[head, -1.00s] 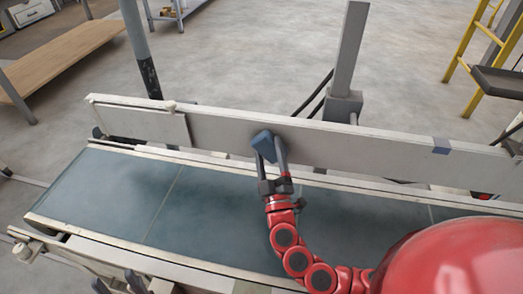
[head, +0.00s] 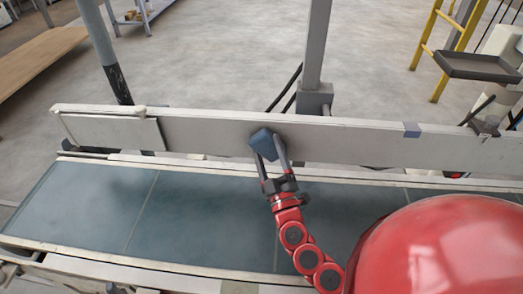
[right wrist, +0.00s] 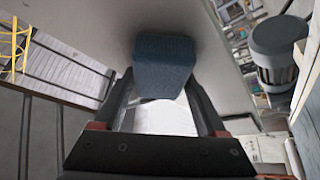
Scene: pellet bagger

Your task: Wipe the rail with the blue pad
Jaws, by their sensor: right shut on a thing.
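The blue pad (head: 263,143) is in my right gripper (head: 270,158), which is shut on it. In the head view the pad is up against the near face of the pale rail (head: 370,144), around the middle of its visible length. In the right wrist view the pad (right wrist: 163,66) sits between the fingertips, in front of a pale surface. Whether the pad presses on the rail cannot be told exactly. Darker smudging shows on the rail around the pad. My left gripper is not in view.
A conveyor with a dark blue-green belt (head: 190,208) runs along the near side of the rail. A grey post (head: 316,50) stands behind the rail, and another pole (head: 98,45) stands to the left. A dark tray (head: 478,66) by a yellow frame is at the back right.

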